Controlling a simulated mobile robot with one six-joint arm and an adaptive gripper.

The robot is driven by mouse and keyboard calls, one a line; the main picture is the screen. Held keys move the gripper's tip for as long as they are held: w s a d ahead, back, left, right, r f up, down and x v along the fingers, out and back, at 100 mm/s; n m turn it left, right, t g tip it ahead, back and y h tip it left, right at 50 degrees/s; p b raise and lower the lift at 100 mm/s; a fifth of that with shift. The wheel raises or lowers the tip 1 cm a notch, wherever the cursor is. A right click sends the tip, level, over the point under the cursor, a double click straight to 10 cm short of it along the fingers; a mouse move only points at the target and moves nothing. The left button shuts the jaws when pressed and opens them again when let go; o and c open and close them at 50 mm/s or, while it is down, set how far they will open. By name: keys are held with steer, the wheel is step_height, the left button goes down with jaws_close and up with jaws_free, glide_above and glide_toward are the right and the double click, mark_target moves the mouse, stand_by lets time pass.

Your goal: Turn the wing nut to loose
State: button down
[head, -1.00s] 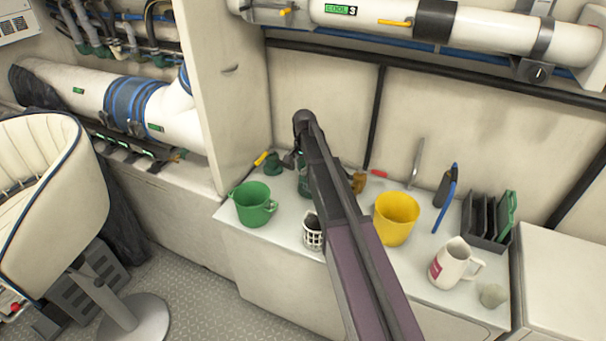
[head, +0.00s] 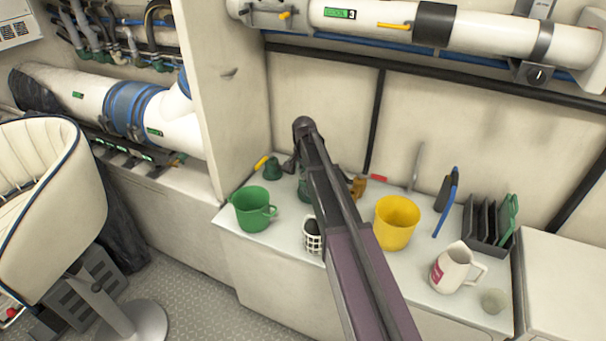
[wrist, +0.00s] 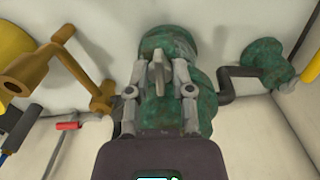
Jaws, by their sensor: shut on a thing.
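The wing nut (wrist: 158,75) is a grey piece, its wing standing roughly upright in the wrist view. It sits against a green, blotchy, corroded-looking fitting (wrist: 168,40). My gripper (wrist: 159,88) has one grey finger on each side of the wing nut and is shut on it. The exact contact at the fingertips is hard to see. In the head view, my arm hides the nut and most of the fitting. A bit of the green fitting (head: 305,190) shows beside the arm on the white counter.
On the counter (head: 285,255) stand a green mug (head: 252,210), a white basket-like cup (head: 312,237), a yellow bucket (head: 396,224), a white pitcher (head: 452,270) and a dark rack (head: 482,225). A brass crank-like part (wrist: 70,80) and a dark bent pipe (wrist: 232,80) flank the fitting closely.

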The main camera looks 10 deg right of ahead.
steer(key=shift+m, duration=0.3)
steer(key=shift+a, duration=0.1)
steer(key=c, duration=0.5)
jaws_free()
steer(key=shift+r, duration=0.1)
